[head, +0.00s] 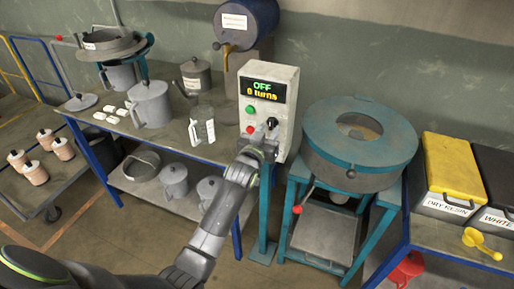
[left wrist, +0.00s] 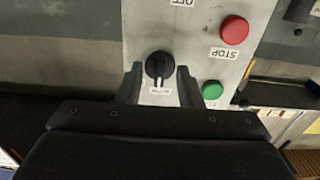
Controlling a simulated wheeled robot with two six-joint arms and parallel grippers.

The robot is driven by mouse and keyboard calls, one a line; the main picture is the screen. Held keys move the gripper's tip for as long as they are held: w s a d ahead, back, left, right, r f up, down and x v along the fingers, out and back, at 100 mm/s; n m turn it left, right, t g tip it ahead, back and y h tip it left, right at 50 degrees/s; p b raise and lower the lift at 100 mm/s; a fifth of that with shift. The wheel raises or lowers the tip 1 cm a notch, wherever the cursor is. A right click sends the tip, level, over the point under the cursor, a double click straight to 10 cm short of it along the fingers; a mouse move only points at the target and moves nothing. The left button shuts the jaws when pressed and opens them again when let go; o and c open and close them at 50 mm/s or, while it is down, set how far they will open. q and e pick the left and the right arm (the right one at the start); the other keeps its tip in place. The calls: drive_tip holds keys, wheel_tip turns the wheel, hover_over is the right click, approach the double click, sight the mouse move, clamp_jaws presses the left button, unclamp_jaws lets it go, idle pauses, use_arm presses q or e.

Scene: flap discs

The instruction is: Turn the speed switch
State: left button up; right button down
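The speed switch is a black rotary knob (left wrist: 158,66) on the pale control box (head: 283,137); it also shows in the head view (head: 271,122). In the left wrist view its bar points down toward a small label that I cannot read. My left gripper (left wrist: 159,84) is open, with one finger on each side of the knob and a gap to both. In the head view the left gripper (head: 262,143) is in front of the box, just below the knob. The box display (head: 263,90) reads OFF and 0 turns. My right gripper is not in view.
A green button (left wrist: 212,90) and a red STOP button (left wrist: 233,30) sit close beside the knob. A round teal machine (head: 359,140) stands right of the box.

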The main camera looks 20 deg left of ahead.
use_arm(q)
drive_tip(key=s+b, duration=0.2)
drive_tip(key=s, duration=1.5)
drive_tip(key=shift+a+b, duration=0.25)
drive_tip(key=shift+b, duration=0.05)
